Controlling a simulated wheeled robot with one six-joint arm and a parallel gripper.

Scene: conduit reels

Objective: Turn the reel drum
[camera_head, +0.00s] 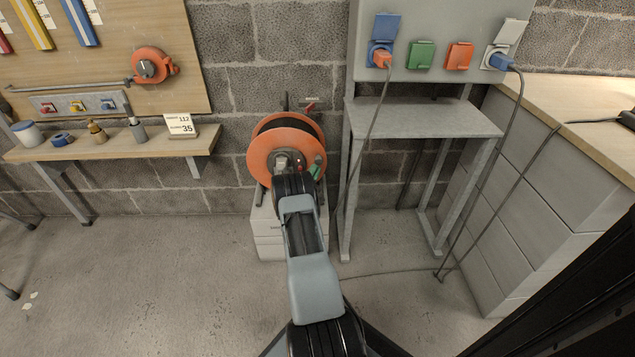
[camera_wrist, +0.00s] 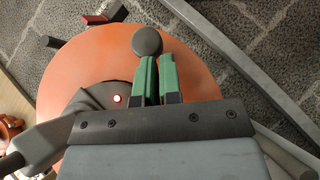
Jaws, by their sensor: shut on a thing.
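The reel drum (camera_head: 262,150) has an orange round face with dark winding behind it and stands against the block wall. In the wrist view its orange face (camera_wrist: 75,75) fills the middle, with a dark hub bearing a small lit red spot (camera_wrist: 117,98). A dark round knob (camera_wrist: 147,41) sits at the tips of my gripper's green fingers (camera_wrist: 158,68). My gripper is shut on this knob, near the rim of the face. In the head view the gripper (camera_head: 317,167) is at the drum's right side, and my arm hides the lower part of the drum.
A pale cabinet (camera_head: 268,240) stands below the drum. A grey metal stand (camera_head: 420,120) is close on the right, with a cable (camera_head: 370,130) hanging from a blue socket. A red-ended lever (camera_head: 310,105) sticks up behind the drum. A wooden shelf (camera_head: 90,150) is at left.

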